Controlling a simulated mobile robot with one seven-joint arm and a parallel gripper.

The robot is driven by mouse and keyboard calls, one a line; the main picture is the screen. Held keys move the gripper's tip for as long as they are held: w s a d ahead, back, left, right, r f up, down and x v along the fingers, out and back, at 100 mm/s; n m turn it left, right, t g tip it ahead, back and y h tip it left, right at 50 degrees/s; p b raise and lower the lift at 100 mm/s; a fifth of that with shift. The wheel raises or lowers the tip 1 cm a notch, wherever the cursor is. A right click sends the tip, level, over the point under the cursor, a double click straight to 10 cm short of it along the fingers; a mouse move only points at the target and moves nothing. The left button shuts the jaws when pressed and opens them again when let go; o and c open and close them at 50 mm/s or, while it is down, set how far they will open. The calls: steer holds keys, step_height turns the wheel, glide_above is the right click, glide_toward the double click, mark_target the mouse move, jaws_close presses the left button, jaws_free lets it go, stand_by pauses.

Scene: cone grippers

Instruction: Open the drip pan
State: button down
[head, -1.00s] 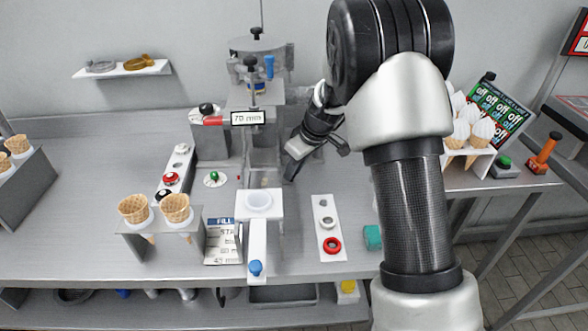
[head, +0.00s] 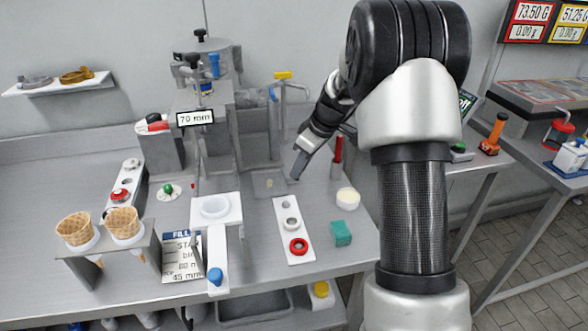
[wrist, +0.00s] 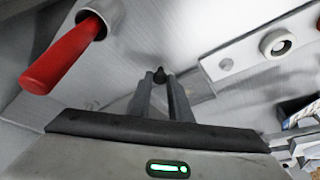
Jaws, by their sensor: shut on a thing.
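The drip pan (head: 268,187) appears to be the flat grey metal piece low at the foot of the dispensing machine (head: 258,130). My gripper (head: 298,170) is at its right side in the head view, pointing down and left. In the wrist view my gripper (wrist: 160,80) has its two grey fingers close on either side of a small dark knob (wrist: 160,73). It is shut on this knob, which seems to belong to the pan. A flat grey plate (wrist: 203,92) extends to the right of the fingers. The join between knob and pan is hidden.
A red-handled tool in a metal cup (wrist: 65,52) stands close to my gripper; it also shows in the head view (head: 337,158). A white strip with rings (head: 292,225), a white-topped cup (head: 347,199) and a green sponge (head: 340,233) are nearby.

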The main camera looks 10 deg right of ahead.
steer(key=c, duration=1.6)
jaws_free()
steer(key=shift+c, duration=0.2)
steer(key=p+v, duration=0.2)
steer(key=v, duration=1.5)
steer(key=shift+r, duration=0.2)
steer(key=shift+s, duration=0.1)
